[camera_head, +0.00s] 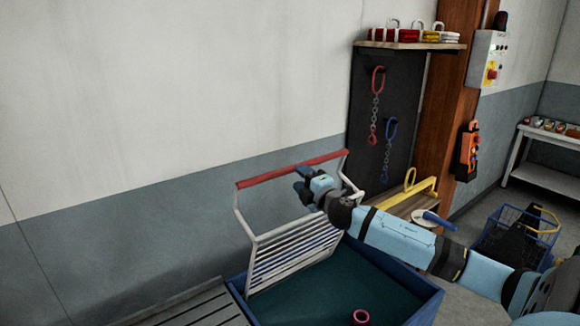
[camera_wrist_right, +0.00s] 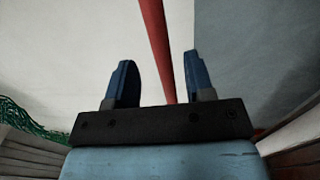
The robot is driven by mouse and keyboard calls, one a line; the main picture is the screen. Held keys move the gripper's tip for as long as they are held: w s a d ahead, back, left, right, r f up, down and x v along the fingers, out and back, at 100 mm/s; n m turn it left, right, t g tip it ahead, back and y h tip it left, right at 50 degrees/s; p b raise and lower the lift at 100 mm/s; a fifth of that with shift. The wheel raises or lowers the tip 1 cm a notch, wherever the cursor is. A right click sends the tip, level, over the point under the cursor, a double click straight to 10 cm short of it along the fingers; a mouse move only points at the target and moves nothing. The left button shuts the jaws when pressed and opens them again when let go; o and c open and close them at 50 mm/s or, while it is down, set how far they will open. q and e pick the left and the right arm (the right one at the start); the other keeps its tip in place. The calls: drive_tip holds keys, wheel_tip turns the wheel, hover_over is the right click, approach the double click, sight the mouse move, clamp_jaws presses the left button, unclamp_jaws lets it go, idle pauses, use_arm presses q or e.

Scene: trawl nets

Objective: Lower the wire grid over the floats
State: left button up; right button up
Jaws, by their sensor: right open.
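The white wire grid (camera_head: 298,247) stands tilted up at the back of a blue bin (camera_head: 425,308), with a red bar (camera_head: 285,170) across its top. My right gripper (camera_head: 304,184) is open in front of the bar, near its middle. In the right wrist view the red bar (camera_wrist_right: 153,45) shows between the two open fingers (camera_wrist_right: 158,82); I cannot tell whether they touch it. A pink ring-shaped thing (camera_head: 361,317) shows in the bin at the bottom edge; no floats can be made out clearly. My left gripper is out of view.
A slatted surface (camera_head: 200,309) lies left of the bin. A yellow bar with a hook (camera_head: 408,184) rests on a wooden stand behind my right arm. Chains (camera_head: 375,106) hang on a dark board. A blue wire basket (camera_head: 530,226) stands at right.

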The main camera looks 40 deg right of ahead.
sight(290, 169)
drive_tip(key=w, duration=0.2)
drive_tip(key=w+p, duration=0.1)
drive_tip(key=w, duration=0.2)
drive_tip(key=shift+w+d+r, duration=0.3)
drive_tip(key=shift+r, duration=0.05)
clamp_jaws()
